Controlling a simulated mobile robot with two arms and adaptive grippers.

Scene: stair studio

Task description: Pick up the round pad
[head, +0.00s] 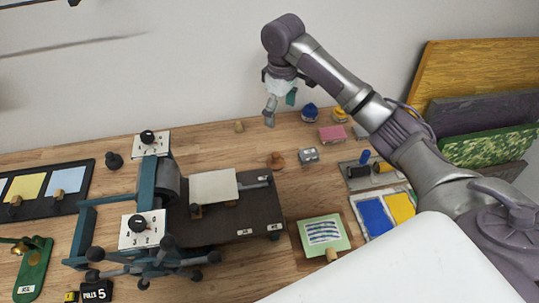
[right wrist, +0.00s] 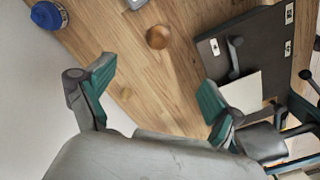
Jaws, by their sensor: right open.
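A small round brown wooden piece (head: 276,160), which looks like the round pad, stands on the wooden table just right of the dark press bed. It also shows in the right wrist view (right wrist: 158,37), beyond the fingertips and clear of them. My right gripper (head: 281,108) is open and empty, held above the back of the table near the wall. Its two teal-padded fingers are spread wide in the right wrist view (right wrist: 156,85). My left gripper is not in view.
The teal press with a dark bed (head: 262,212) fills the middle left. A blue pot (head: 310,109), a pink block (head: 333,134) and a grey block (head: 308,155) stand to the right. A small tan block (head: 239,127) is near the wall. Bare wood surrounds the round piece.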

